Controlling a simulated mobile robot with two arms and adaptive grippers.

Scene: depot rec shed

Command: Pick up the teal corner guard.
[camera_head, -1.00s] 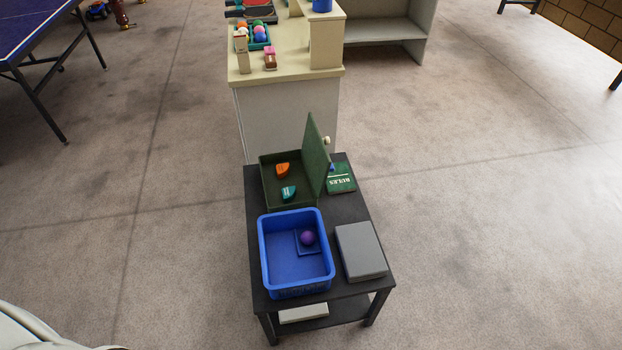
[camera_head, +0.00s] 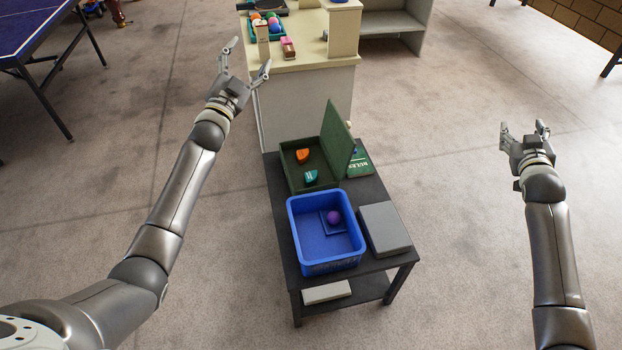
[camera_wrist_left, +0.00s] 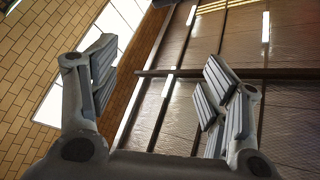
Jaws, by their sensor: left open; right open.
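The teal corner guard (camera_head: 311,177) lies in the open green box (camera_head: 287,172) on the dark table, near an orange piece (camera_head: 303,156) of similar shape. The box's lid stands raised on its right side. My left gripper (camera_head: 245,62) is open and empty, up and to the left of the box in the head view. In the left wrist view its spread fingers (camera_wrist_left: 160,95) have only wall and ceiling behind them. My right gripper (camera_head: 523,130) is open and empty, well to the right of the table.
A blue bin (camera_head: 292,222) with a purple ball (camera_head: 333,217) stands in front of the box. A grey box (camera_head: 385,228) and a green rules book (camera_head: 359,164) lie at right. A cream cabinet (camera_head: 308,90) stands behind. Floor is clear on both sides.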

